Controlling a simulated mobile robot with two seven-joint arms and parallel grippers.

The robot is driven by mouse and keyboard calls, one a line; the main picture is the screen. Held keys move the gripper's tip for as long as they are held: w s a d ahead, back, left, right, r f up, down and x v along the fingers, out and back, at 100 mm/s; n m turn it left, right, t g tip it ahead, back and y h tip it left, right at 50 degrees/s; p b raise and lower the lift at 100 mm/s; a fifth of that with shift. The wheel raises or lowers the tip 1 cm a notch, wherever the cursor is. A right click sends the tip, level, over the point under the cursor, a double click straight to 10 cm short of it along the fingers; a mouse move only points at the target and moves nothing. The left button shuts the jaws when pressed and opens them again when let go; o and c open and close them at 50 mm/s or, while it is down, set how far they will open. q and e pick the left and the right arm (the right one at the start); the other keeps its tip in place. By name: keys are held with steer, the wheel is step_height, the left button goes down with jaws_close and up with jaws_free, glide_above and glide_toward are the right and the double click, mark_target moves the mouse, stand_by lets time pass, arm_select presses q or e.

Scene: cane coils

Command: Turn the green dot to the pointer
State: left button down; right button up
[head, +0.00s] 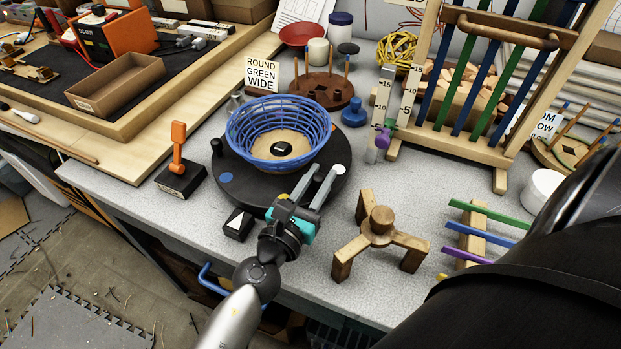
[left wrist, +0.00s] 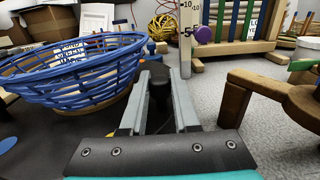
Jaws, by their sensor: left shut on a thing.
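A black round turntable (head: 237,192) stands on the grey bench and bears a blue woven basket (head: 313,126), which also shows in the left wrist view (left wrist: 75,75). A blue dot (head: 226,178) shows at the turntable's left and a small yellow dot (head: 283,197) at its front. I see no green dot; the basket and gripper hide parts of the rim. A small black block with a white pointer mark (head: 236,224) sits at the turntable's front left. My left gripper (head: 321,172) is shut on a black knob (left wrist: 159,88) at the turntable's front right. My right gripper is out of view.
A wooden three-legged stand (head: 379,233) is right of my left gripper. An orange lever on a black base (head: 180,178) stands left of the turntable. A "ROUND GREEN WIDE" card (head: 262,76) is behind it. A wooden rack (head: 455,140) stands at the back right.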

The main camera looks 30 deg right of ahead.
arm_select(q)
steer(key=shift+d+n+t+y, duration=0.3)
steer(key=shift+d+t, duration=0.1)
steer(key=shift+d, duration=0.05)
steer(key=shift+d+f, duration=0.1)
steer(key=c, duration=0.7)
jaws_free()
steer(key=shift+o, duration=0.2)
